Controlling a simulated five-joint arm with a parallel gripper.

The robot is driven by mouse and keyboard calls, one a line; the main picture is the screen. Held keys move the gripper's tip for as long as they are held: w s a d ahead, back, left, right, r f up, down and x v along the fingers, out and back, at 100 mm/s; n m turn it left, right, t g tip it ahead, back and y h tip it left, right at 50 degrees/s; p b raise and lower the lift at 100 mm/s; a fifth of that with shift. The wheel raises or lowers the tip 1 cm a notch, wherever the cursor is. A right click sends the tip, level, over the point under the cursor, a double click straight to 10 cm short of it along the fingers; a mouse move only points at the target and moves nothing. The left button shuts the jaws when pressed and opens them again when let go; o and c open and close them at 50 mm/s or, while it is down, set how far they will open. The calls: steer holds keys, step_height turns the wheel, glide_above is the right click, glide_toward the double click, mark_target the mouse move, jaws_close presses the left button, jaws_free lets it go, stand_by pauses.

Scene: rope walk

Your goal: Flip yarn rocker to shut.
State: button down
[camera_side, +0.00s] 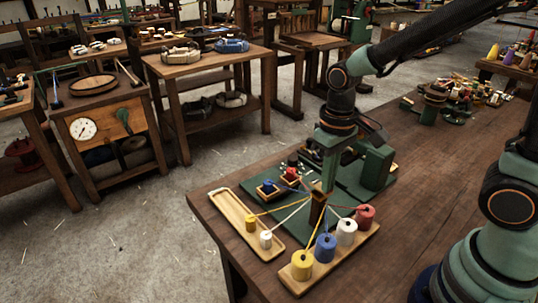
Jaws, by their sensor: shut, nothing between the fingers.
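My gripper (327,188) is shut and empty. It points down over the green board (345,193) on the wooden bench. A small rocker with a blue top (268,187) sits on a wooden block at the board's left corner. Another with a red top (291,174) sits just behind it and closer to my gripper. Which of them is the yarn rocker, and which way each is tilted, is too small to tell. My gripper stands to the right of both, apart from the blue one. Part of the board behind my gripper is hidden.
A wooden rack holds yellow (302,264), blue (326,247), white (346,232) and red (365,216) spools, with yarns running to a dark post (317,209). A wooden tray (245,222) lies at the left bench edge. A green block (377,168) stands right of my gripper.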

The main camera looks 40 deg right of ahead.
step_height(320, 180, up, 8)
stand_by(1.0)
steer(key=s+d+r+t, duration=0.2)
steer(key=d+r+t, duration=0.1)
steer(key=d+t, duration=0.2)
steer(key=shift+s+r+t, duration=0.2)
steer(key=shift+r+t, duration=0.1)
stand_by(0.3)
